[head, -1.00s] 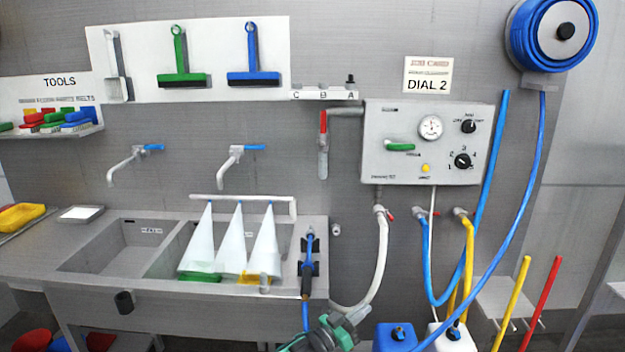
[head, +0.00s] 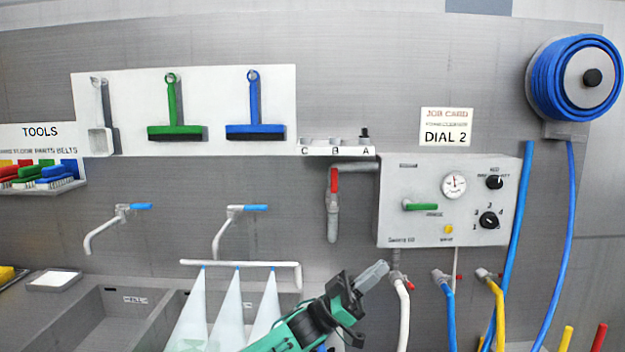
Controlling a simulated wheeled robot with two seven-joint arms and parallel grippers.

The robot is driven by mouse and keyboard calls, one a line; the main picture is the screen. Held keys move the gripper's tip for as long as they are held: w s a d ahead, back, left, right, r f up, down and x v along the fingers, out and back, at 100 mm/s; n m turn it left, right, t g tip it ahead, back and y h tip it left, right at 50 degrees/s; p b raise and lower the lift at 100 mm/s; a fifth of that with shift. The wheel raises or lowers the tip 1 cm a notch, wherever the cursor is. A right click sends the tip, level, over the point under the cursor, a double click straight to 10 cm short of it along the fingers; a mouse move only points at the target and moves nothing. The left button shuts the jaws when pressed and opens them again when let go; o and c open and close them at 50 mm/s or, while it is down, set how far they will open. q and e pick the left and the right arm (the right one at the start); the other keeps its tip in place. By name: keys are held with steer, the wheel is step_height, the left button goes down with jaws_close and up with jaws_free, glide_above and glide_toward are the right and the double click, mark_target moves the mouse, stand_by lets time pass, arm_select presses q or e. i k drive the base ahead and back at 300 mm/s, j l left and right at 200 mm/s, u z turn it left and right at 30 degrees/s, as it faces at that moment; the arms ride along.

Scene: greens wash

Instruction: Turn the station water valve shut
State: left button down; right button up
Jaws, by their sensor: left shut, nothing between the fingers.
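A grey control box (head: 395,225) is on the wall at right of centre. On its front is a green lever handle (head: 420,207), lying level, with a label too small to read. A pipe valve with a red handle (head: 334,180) hangs left of the box, the handle upright in line with the pipe. I cannot tell which of these is the station water valve. My left gripper (head: 374,274) is shut and empty, pointing up and right, just below the box's lower left corner and apart from both handles. My right gripper is out of view.
The box also has a gauge (head: 454,185), two black dials and a yellow button (head: 448,229). White (head: 403,310), blue and yellow hoses hang below it. A hose reel (head: 545,75) is at upper right. Sinks with white sprays lie at lower left.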

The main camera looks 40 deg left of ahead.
mark_target(334, 171)
steer(key=i+j, duration=0.15)
steer(key=j, duration=0.2)
steer(key=i+j, duration=0.15)
steer(key=j, duration=0.2)
steer(key=i+j, duration=0.15)
steer(key=j, duration=0.25)
steer(key=i+j, duration=0.15)
steer(key=j, duration=0.2)
steer(key=i+j, duration=0.2)
steer(key=j, duration=0.15)
